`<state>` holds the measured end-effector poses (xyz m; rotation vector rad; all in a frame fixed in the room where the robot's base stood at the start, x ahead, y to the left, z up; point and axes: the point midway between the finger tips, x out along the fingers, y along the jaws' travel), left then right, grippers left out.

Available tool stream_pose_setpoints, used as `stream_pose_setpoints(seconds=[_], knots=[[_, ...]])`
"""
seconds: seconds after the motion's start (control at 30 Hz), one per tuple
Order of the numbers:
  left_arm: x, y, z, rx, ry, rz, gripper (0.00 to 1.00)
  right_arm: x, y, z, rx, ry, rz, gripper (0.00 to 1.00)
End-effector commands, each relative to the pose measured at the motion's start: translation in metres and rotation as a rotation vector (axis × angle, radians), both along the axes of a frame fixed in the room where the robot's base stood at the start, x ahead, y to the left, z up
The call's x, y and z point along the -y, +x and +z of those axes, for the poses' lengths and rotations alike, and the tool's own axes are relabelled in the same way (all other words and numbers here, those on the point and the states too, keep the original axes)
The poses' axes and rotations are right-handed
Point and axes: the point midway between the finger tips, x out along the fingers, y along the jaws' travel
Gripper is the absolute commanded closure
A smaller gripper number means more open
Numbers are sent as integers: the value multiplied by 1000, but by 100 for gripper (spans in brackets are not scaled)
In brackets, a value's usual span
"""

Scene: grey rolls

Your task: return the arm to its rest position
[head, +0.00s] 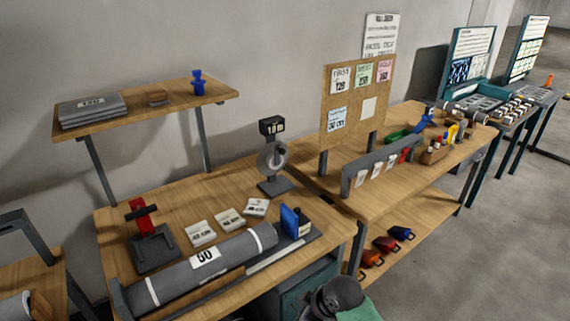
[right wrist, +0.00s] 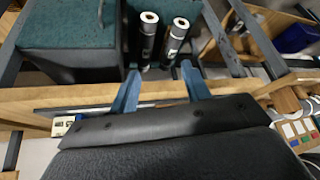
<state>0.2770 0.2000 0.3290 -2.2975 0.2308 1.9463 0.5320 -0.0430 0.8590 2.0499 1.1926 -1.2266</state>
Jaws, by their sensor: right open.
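My right gripper (right wrist: 160,69) shows in the right wrist view as two blue fingers spread apart. It is open, with nothing held between the fingers. Two small grey rolls (right wrist: 148,38) with pale ends and white labels stand beyond the fingertips, apart from the gripper as far as I can tell. In the head view I cannot make out either gripper. My left gripper is not in view. A dark rounded part at the bottom centre of the head view may be part of my arm.
A long grey roll (head: 200,266) labelled 50 lies along the workbench (head: 115,222) front. A red-handled tool (head: 143,220), white cards and a dial stand (head: 273,160) share the bench. A shelf (head: 145,112) overhangs it. Open floor (head: 480,270) is at the right.

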Motion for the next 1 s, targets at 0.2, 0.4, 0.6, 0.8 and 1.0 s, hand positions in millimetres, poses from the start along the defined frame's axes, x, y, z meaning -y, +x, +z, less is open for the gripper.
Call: stream_pose_setpoints(seconds=[0.2,0.4,0.6,0.8,1.0], knots=[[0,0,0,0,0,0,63,31,-42,-13,-36,-8,-205,52],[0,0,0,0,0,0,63,68,-82,-23,-70,-37,-403,52],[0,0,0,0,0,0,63,108,-122,-30,-100,-83,-590,52],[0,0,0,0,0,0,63,134,-149,-31,-114,-120,-704,52],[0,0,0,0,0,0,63,153,-169,-31,-125,-149,-783,52]])
